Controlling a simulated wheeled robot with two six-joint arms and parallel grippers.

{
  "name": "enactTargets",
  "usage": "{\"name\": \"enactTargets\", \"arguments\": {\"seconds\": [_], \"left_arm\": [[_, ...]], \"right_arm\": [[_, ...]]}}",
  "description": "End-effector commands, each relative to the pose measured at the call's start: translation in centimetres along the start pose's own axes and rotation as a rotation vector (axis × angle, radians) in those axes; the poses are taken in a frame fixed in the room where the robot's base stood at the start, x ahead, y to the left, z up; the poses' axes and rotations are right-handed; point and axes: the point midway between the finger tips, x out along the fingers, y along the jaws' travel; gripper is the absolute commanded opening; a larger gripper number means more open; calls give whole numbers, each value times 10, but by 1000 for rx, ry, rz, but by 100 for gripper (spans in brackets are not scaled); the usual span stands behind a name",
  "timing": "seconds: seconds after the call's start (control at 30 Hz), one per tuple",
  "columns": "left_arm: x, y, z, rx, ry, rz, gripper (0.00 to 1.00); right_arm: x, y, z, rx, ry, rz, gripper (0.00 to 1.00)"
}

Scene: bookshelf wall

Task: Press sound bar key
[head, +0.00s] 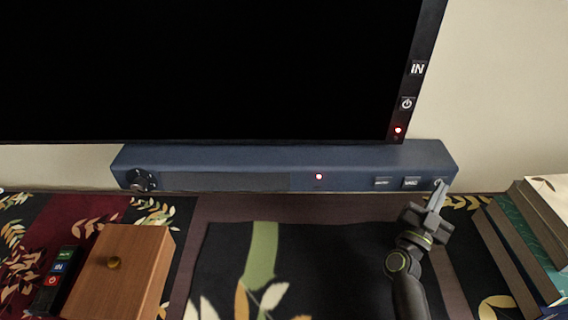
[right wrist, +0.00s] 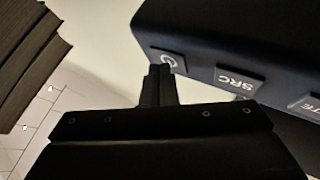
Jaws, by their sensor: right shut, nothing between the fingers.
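The blue sound bar (head: 220,160) lies below the television. Its front has a round knob (head: 140,180) at left, a lit red light (head: 319,176), and a row of keys at right: a mute key (head: 382,183), an SRC key (head: 411,183) and a power key (head: 438,182). My right gripper (head: 437,194) is shut and empty, its fingertips right at the power key. In the right wrist view the fingertips (right wrist: 160,74) partly cover the power key (right wrist: 165,58), with the SRC key (right wrist: 238,80) beside it. I cannot tell whether they touch. My left gripper is not in view.
The television (head: 200,70) is dark, with its own IN key (head: 417,69), power key (head: 407,103) and red light. A wooden box (head: 120,270) and a remote (head: 57,280) lie at left.

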Motion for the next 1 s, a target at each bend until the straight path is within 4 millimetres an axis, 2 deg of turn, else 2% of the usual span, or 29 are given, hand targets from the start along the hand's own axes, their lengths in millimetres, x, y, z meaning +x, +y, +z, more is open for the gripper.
{"name": "enactTargets", "arguments": {"seconds": [0.23,0.6,1.0], "left_arm": [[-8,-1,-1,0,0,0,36],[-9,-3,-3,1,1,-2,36],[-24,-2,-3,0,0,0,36]], "right_arm": [[-7,6,-7,0,-1,0,0],[-11,8,-8,0,-1,0,0],[-37,27,-28,-1,-3,1,0]]}}
